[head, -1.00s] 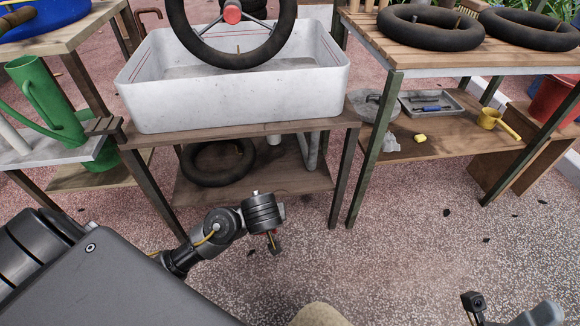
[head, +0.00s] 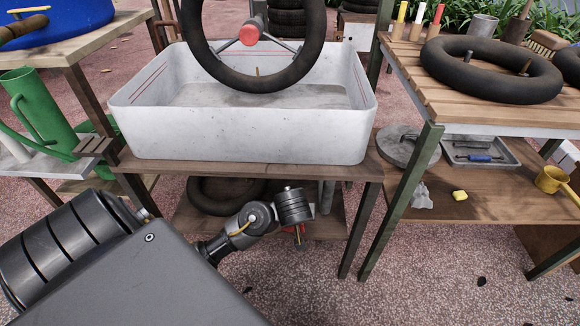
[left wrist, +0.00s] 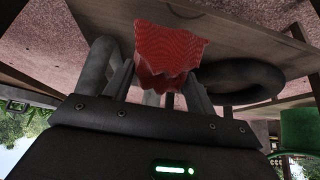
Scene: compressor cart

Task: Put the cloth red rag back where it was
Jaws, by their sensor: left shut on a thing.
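My left gripper (head: 299,238) is shut on the red rag, at the front of the lower shelf (head: 330,222) under the white basin. In the left wrist view the rag (left wrist: 170,48) is a bright red, rippled cloth between the two fingers (left wrist: 160,84), with its free part spreading beyond the tips. In the head view only a small red bit of it (head: 289,227) shows beside the fingers; the wrist hides the rest. I cannot tell whether the rag touches the shelf. My right gripper is not in view.
A white basin (head: 240,135) stands on the bench above, with a wheel tyre (head: 200,60) in it. A dark inner tube (head: 205,196) lies on the lower shelf, close to my gripper. A green bench leg (head: 400,200) stands to the right. A green watering can (head: 45,110) is at left.

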